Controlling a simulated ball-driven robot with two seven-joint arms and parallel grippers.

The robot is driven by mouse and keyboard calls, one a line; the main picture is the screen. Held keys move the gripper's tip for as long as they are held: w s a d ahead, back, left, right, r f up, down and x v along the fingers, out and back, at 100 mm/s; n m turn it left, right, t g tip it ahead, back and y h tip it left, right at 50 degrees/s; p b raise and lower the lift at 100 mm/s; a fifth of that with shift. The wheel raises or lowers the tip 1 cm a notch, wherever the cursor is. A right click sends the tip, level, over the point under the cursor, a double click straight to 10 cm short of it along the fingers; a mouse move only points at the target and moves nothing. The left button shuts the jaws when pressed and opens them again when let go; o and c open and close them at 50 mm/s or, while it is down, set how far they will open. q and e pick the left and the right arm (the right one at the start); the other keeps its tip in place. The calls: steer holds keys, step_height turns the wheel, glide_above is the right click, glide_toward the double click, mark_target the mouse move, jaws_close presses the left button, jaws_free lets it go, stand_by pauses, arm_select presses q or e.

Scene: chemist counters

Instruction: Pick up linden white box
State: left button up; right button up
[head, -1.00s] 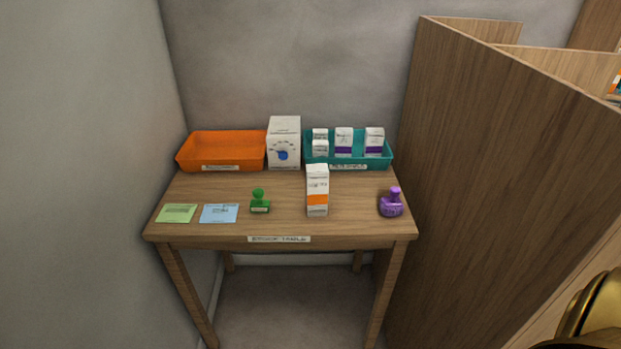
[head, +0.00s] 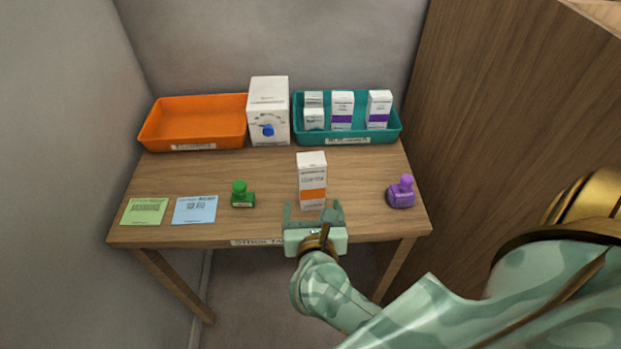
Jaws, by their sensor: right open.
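A white box with an orange band (head: 312,183) stands upright on the wooden table, near the middle of the front half. Its label is too small to read, so I cannot tell whether it is the linden one. My right gripper (head: 313,213) is open just in front of this box, at the table's front edge. Its two fingers point toward the box, and nothing is held. I cannot tell whether they touch the box. My left gripper is not in view.
A teal tray (head: 346,139) at the back right holds several white boxes. An orange tray (head: 194,124) and a larger white box with a blue mark (head: 268,112) stand beside it. A green stamp (head: 242,195), purple stamp (head: 401,192), green card (head: 144,211) and blue card (head: 195,210) lie around.

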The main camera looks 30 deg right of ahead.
mark_target(311, 192)
steer(key=x, duration=0.5)
steer(key=shift+w+d+f+b, duration=0.1)
steer(key=shift+w+f+b, duration=0.1)
steer(key=shift+b, duration=0.1)
steer(key=shift+w+d+f, duration=0.15)
steer(key=shift+w+d, duration=0.15)
steer(key=shift+w, duration=0.05)
steer(key=x, duration=0.2)
steer(key=b+x, duration=0.1)
steer(key=x, duration=0.1)
steer(key=shift+f, duration=0.25)
steer(key=shift+w+d, duration=0.15)
steer(key=shift+w, duration=0.1)
steer(key=shift+c, duration=1)
steer(key=c, duration=1)
